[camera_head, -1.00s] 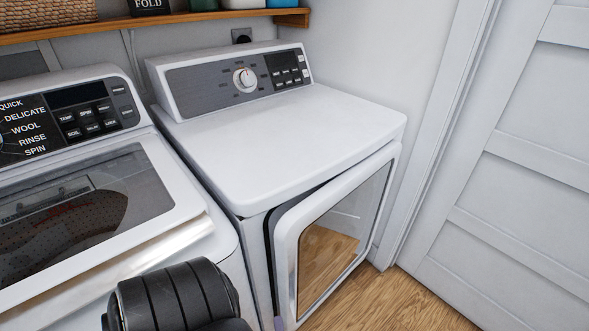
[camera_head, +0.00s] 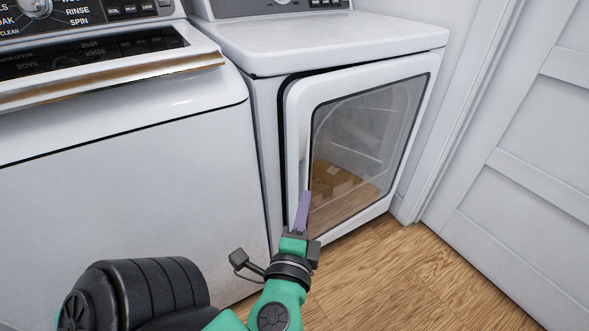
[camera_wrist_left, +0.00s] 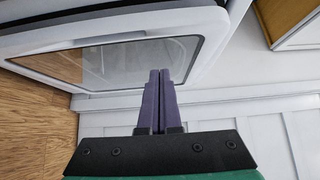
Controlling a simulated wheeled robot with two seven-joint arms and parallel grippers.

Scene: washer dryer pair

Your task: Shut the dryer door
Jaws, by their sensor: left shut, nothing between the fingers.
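The white dryer (camera_head: 330,40) stands at the upper right in the head view. Its door (camera_head: 300,100), a white frame around a clear window, is ajar. A dark gap runs along its left and top edges, and the right edge meets the dryer. My left gripper (camera_head: 304,196) is shut and empty. Its purple fingers are at the lower left of the door, in front of the frame and window edge; I cannot tell if they touch. In the left wrist view the shut fingers (camera_wrist_left: 160,76) overlap the door's window (camera_wrist_left: 110,64). My right gripper is not in view.
A white washer (camera_head: 120,170) stands close on the dryer's left. A white panelled door (camera_head: 520,180) and its frame stand on the right. The wood floor (camera_head: 400,275) in front of the dryer is clear.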

